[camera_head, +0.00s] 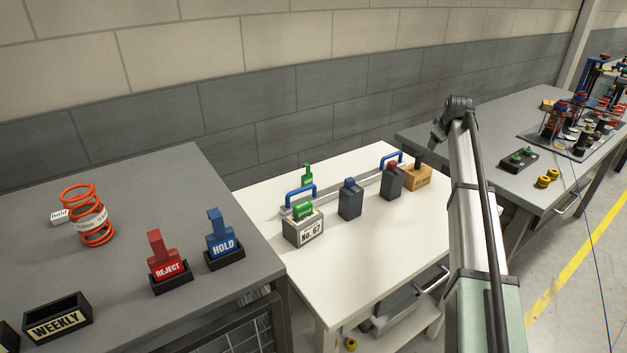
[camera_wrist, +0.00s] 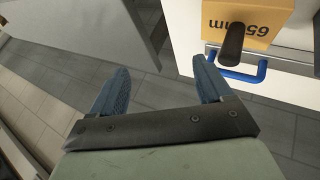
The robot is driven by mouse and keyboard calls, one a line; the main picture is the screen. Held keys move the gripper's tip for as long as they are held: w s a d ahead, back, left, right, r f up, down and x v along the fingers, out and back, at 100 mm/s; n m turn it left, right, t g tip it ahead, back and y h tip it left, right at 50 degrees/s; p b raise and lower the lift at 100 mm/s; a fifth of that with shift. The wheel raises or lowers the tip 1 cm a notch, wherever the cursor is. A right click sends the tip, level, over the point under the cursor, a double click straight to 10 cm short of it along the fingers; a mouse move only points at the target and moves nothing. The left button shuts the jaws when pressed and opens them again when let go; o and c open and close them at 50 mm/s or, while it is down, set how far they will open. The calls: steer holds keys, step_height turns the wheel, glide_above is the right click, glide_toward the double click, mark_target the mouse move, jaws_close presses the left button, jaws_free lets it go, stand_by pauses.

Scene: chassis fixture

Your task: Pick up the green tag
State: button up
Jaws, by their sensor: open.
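The green tag (camera_head: 303,211) shows in the head view at the grey box marked "No. 67" (camera_head: 303,231) on the white table. A narrow green upright part (camera_head: 307,174) shows above it, behind a blue handle (camera_head: 300,190); I cannot tell whether both green parts are one piece. My gripper (camera_wrist: 162,85) is open and empty in the wrist view, its two blue-grey fingers apart. It is well to the right of the green tag, past the wooden block (camera_head: 416,177), and is small and partly hidden in the head view. The wrist view shows no green tag.
On the white table (camera_head: 365,250), a rail with blue handles and two dark blocks (camera_head: 350,202) (camera_head: 391,182) stand right of the box. The wooden block also shows in the wrist view (camera_wrist: 275,15). A red REJECT tag (camera_head: 167,265) and blue HOLD tag (camera_head: 222,240) stand left.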

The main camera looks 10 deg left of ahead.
steer(key=s+a+g+y, duration=0.1)
steer(key=s+a, duration=0.2)
steer(key=a, duration=0.8)
steer(key=s+a+g+y, duration=0.1)
steer(key=s+a, duration=0.1)
steer(key=a, duration=0.9)
steer(key=n+g+y, duration=0.1)
steer(key=g+y, duration=0.1)
steer(key=g, duration=0.1)
glide_toward(309, 171)
steer(key=x, duration=0.7)
steer(key=shift+d+f, duration=0.1)
steer(key=shift+x, duration=2.7)
steer(key=shift+c, duration=0.3)
steer(key=c, duration=1)
